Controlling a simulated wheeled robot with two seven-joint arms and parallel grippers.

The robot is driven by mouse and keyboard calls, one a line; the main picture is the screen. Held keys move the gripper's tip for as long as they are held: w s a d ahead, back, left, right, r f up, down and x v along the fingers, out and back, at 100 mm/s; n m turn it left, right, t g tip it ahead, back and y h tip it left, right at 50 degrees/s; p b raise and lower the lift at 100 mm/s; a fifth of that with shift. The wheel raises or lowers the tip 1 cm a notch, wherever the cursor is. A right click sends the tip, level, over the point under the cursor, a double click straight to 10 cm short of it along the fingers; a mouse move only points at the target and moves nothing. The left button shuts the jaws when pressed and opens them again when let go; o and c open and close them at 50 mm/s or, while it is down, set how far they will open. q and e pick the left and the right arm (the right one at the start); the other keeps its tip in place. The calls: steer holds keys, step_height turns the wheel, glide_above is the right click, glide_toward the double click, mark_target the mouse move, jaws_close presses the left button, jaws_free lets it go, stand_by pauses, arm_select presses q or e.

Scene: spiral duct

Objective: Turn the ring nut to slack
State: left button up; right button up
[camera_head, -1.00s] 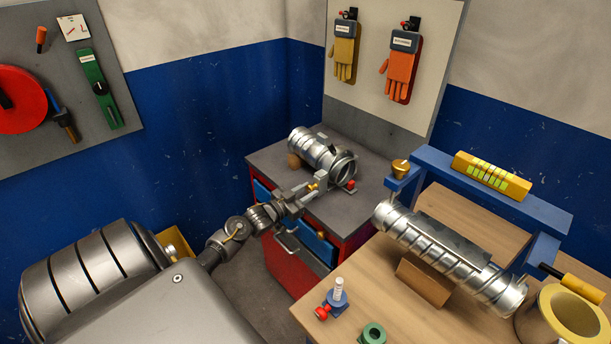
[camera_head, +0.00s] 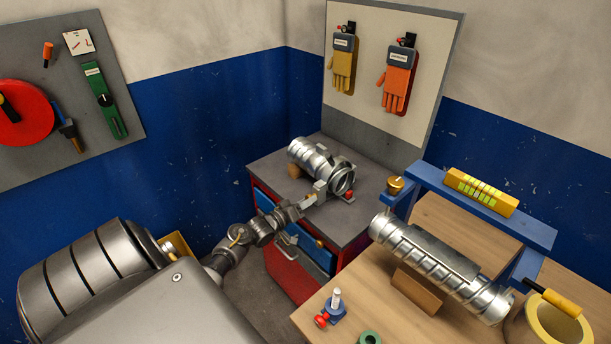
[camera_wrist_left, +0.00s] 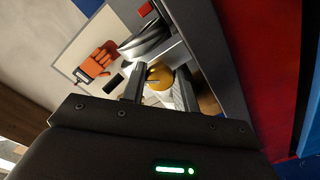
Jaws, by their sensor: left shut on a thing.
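A short spiral duct piece (camera_head: 314,158) with an open flanged end lies on the grey top of a red and blue cabinet. My left gripper (camera_head: 322,190) is at the near side of that flange, low over the cabinet top. In the left wrist view a round brass-yellow part, which looks like the ring nut (camera_wrist_left: 159,78), sits between the fingers of my left gripper (camera_wrist_left: 156,88), which are shut on it. In the head view the gripper hides the nut. How far it is turned cannot be told. My right gripper is not in view.
A small red knob (camera_head: 349,195) is close right of the gripper.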

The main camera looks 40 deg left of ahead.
arm_select(q)
steer(key=shift+f+n, duration=0.1)
steer(key=shift+n, duration=0.5)
steer(key=o, duration=1)
steer(key=shift+s, duration=0.15)
steer(key=shift+s+a+b, duration=0.15)
steer(key=shift+s+b, duration=0.2)
steer(key=shift+s, duration=1.4)
steer(key=shift+s+a+b, duration=0.15)
steer(key=shift+s+b, duration=0.15)
steer(key=shift+s, duration=1.5)
steer(key=shift+s+a+b, duration=0.15)
steer(key=shift+s+b, duration=0.2)
steer(key=shift+s, duration=1.4)
